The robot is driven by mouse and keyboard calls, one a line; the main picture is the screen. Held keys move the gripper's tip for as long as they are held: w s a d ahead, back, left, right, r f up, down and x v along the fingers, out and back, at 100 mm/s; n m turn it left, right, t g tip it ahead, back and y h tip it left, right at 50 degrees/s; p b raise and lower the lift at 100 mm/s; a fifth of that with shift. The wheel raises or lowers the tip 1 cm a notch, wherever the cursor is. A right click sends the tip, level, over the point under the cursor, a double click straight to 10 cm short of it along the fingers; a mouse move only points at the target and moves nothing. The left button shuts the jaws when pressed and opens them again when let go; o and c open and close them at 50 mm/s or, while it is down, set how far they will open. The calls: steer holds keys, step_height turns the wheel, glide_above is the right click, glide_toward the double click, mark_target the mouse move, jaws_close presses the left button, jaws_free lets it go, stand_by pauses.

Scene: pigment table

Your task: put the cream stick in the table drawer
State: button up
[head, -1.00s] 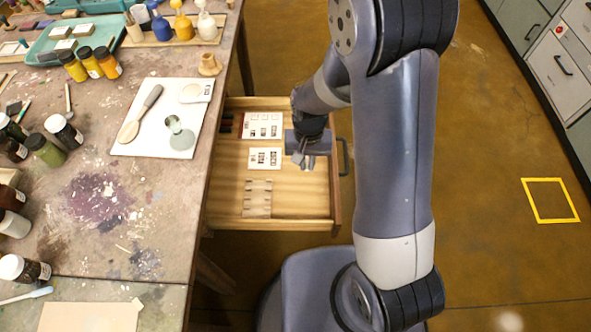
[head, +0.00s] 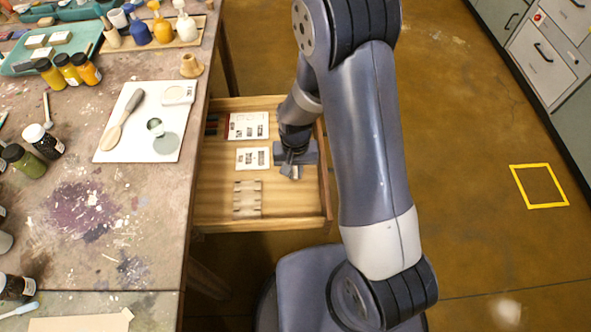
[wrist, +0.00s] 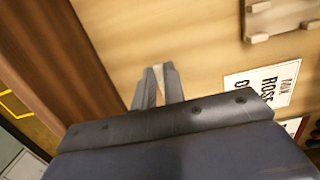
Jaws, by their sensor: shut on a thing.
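The table drawer (head: 326,185) stands pulled out from the table's right side, with its wooden floor showing. My gripper (head: 291,172) is over the drawer's right part, inside its front wall in the head view. In the wrist view my gripper (wrist: 158,88) is shut on a narrow pale sliver, the cream stick (wrist: 158,82), with the drawer floor behind it. Most of the stick is hidden by the fingers, and I cannot make it out in the head view. I cannot tell whether it touches the drawer floor.
The drawer holds two printed cards (head: 247,126) (head: 253,158), a slotted wooden piece (head: 247,199) and small dark items at its back left. Bare floor shows around my gripper. On the table are a white board (head: 150,148) with a spoon, and several paint bottles.

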mark_target(295, 171)
steer(key=shift+s+d+f, duration=0.1)
steer(key=shift+s+f, duration=0.1)
steer(key=shift+f, duration=0.4)
steer(key=o, duration=0.6)
steer(key=shift+s, duration=0.1)
steer(key=shift+o, duration=0.3)
steer(key=shift+r+p, duration=0.45)
steer(key=shift+r, duration=0.2)
step_height(295, 171, up, 12)
steer(key=w+p, duration=0.1)
steer(key=p, duration=0.1)
steer(key=shift+w, duration=0.35)
